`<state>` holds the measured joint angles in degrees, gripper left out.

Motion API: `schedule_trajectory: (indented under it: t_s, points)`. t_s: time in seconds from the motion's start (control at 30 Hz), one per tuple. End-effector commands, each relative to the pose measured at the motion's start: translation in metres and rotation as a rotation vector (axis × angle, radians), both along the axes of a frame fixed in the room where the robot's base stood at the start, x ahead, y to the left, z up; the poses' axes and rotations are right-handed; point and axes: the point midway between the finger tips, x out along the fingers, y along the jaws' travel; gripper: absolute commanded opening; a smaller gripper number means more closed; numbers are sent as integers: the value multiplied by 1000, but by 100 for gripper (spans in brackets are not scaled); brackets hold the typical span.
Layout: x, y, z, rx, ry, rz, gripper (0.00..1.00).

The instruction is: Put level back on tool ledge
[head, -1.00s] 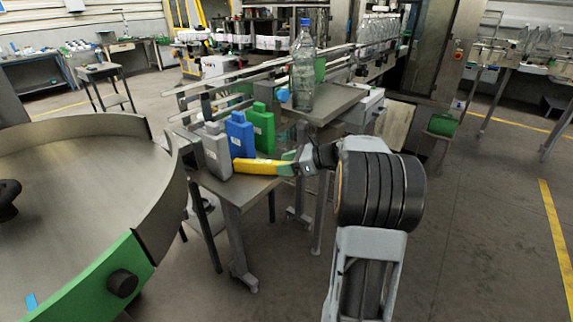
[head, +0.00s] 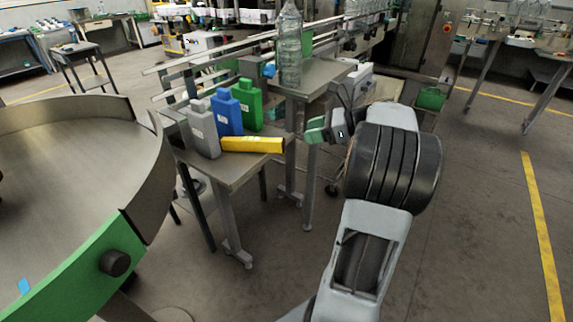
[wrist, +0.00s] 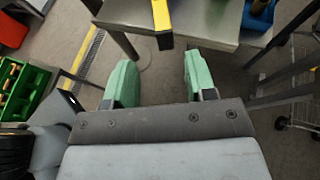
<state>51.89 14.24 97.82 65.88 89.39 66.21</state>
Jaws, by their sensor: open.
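The yellow level (head: 252,145) lies on the small metal ledge (head: 233,172), along its front part, in front of the bottles. Its right end reaches the ledge's right edge. In the wrist view the level (wrist: 161,18) shows at the top, with its dark end at the ledge's edge. My gripper (head: 312,132) is open and empty, to the right of the level and apart from it. In the wrist view its two green fingers (wrist: 157,75) are spread wide with only floor between them.
A grey bottle (head: 203,128), a blue bottle (head: 227,112) and a green bottle (head: 248,105) stand behind the level. A clear bottle (head: 290,45) stands on a higher table (head: 312,78). A large round metal table (head: 60,170) is at left. Floor at right is free.

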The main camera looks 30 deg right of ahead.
Motion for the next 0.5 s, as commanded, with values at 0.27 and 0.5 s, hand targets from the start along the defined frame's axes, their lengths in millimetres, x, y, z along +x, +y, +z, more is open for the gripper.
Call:
schedule_trajectory:
  t_s: [0.27, 0.5]
  points:
    - [-20, 116, -32, -480, -48, 407, 51]
    - [-95, 207, -82, -1178, -347, 1171, 51]
